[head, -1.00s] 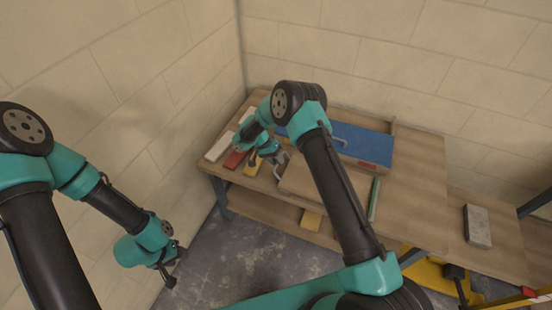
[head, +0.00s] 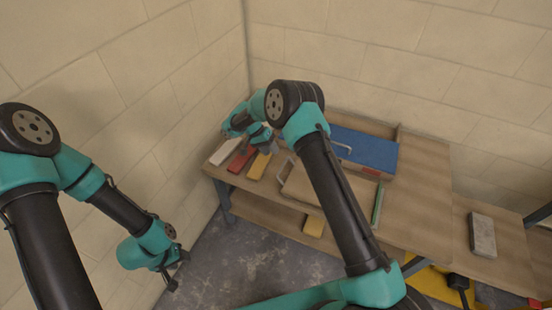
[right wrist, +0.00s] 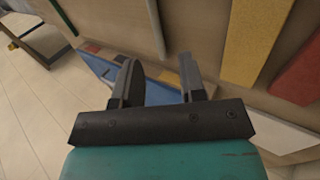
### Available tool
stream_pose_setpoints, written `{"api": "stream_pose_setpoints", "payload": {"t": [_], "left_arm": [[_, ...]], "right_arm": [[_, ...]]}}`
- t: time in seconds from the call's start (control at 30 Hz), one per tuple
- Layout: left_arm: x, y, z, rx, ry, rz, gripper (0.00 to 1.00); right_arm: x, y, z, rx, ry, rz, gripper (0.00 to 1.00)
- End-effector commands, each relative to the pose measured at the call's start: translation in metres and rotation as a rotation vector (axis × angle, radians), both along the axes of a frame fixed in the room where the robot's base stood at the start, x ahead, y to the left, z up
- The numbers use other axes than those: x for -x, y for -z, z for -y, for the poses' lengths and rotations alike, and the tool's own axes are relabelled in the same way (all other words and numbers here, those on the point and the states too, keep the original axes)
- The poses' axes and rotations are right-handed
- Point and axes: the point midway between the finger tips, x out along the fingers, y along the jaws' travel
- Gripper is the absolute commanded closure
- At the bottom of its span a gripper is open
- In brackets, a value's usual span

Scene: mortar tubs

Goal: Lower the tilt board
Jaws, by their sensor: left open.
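A blue board (head: 363,148) with a pale handle (head: 343,147) lies at the back of the wooden bench. A tan board (head: 325,190) with a metal handle (head: 287,169) at its left end lies in front of it. I cannot tell how steeply either is tilted. My right gripper (right wrist: 160,72) is open and empty; a metal handle (right wrist: 155,28) and blue surface (right wrist: 160,92) show beyond its fingers. In the head view it is partly hidden, above the bench's left part. My left gripper (head: 177,270) is open and empty, off the bench at lower left.
White (head: 226,151), red (head: 242,159) and yellow (head: 259,166) bars lie at the bench's left end. A green strip (head: 377,205) lies right of the tan board. A grey block (head: 482,235) stands far right. A yellow block (head: 314,226) is on the lower shelf.

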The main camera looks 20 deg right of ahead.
Motion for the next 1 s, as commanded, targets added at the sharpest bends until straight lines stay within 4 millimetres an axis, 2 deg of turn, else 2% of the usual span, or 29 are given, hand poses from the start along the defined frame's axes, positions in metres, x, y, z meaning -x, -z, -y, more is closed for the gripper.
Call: {"api": "stream_pose_setpoints", "payload": {"t": [0.2, 0.43, 0.6, 1.0], "left_arm": [[0.000, 0.000, 0.000, 0.000, 0.000, 0.000, 0.57], [0.000, 0.000, 0.000, 0.000, 0.000, 0.000, 0.57], [0.000, 0.000, 0.000, 0.000, 0.000, 0.000, 0.57], [0.000, 0.000, 0.000, 0.000, 0.000, 0.000, 0.57]], "right_arm": [[-0.016, -0.036, -0.019, 0.000, -0.001, 0.004, 0.62], [-0.028, -0.065, -0.035, -0.001, 0.000, 0.002, 0.62], [-0.031, -0.073, -0.040, 0.000, 0.000, 0.000, 0.62], [-0.031, -0.074, -0.040, 0.000, 0.000, 0.000, 0.62]]}}
